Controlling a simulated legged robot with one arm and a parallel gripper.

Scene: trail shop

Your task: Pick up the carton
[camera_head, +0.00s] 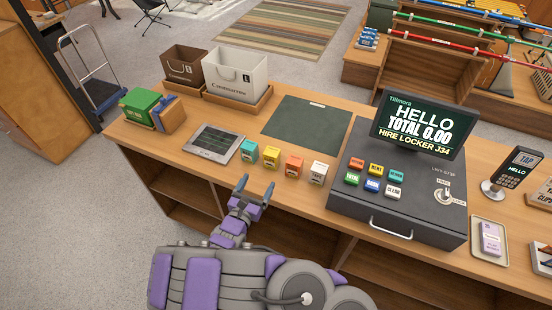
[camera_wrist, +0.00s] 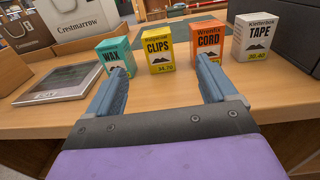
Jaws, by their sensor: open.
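Several small cartons stand upright in a row near the counter's front edge. My gripper (camera_head: 256,184) is open and empty, just in front of the row. In the wrist view the yellow carton shows between the fingers (camera_wrist: 160,68). Which carton is meant, I cannot tell.
A grey flat device (camera_head: 215,143) lies left of the cartons. A dark mat (camera_head: 307,127) lies behind them. A cash register (camera_head: 397,207) with a screen stands to the right. Carrier bags (camera_head: 235,77) stand at the back left.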

